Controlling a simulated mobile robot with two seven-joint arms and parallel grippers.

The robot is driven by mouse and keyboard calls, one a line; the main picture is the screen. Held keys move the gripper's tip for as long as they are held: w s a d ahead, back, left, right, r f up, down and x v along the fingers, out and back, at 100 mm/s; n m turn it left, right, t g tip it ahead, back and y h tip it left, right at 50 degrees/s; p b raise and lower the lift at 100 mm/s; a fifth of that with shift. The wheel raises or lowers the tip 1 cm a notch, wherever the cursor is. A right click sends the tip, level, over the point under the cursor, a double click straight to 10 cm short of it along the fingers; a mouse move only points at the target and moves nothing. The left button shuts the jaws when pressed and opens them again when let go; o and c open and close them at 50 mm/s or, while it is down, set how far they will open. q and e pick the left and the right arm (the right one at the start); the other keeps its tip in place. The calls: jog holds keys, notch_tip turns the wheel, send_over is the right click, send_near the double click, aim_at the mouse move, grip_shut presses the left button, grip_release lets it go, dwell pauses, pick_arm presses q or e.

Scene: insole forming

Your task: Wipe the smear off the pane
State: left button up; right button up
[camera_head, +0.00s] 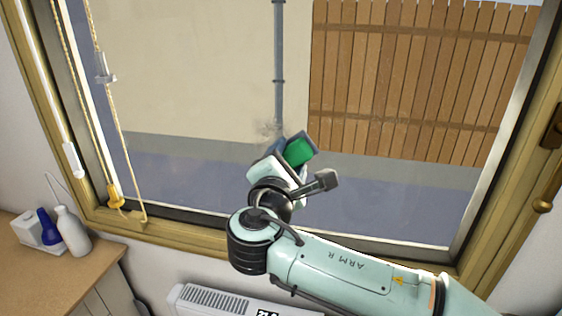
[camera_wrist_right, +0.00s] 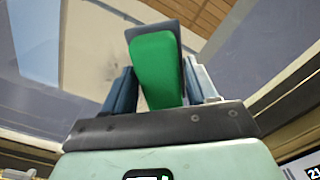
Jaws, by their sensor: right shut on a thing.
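The window pane (camera_head: 200,80) fills the middle of the head view, with a wall and fence behind it. A grey-brown smear (camera_head: 267,130) shows on it, just above and left of my right gripper (camera_head: 292,158). That gripper is shut on a green block with a dark grey face (camera_head: 300,150), which looks like a sponge or wiper. The block also shows between the two fingers in the right wrist view (camera_wrist_right: 158,70). It is close to the pane; I cannot tell whether it touches. The gripper hides part of the pane below the smear. My left gripper is not in view.
A wooden frame (camera_head: 190,226) surrounds the pane. Yellow cords (camera_head: 105,110) hang at its left. A counter (camera_head: 60,268) at lower left holds a white bottle (camera_head: 71,232) and a blue bottle (camera_head: 48,226). A white heater-like unit (camera_head: 225,300) stands below the window.

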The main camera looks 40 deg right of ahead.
aim_at(307, 153)
jog(key=s+d, duration=0.1)
jog(key=s+d+b, duration=0.1)
jog(key=shift+s+d, duration=0.2)
jog(key=shift+s, duration=0.1)
jog(key=shift+r+p, duration=0.9)
jog(key=shift+r, duration=0.2)
jog(key=shift+w+a+p, duration=0.55)
jog(key=shift+w+a, duration=0.9)
jog(key=shift+w, duration=0.1)
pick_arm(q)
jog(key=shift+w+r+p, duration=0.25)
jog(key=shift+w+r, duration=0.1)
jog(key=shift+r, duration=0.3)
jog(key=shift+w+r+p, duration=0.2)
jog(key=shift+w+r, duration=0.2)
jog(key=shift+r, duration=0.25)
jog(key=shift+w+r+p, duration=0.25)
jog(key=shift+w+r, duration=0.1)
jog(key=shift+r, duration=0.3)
pick_arm(e)
jog(key=shift+w+a, duration=1.15)
jog(key=shift+w, duration=0.25)
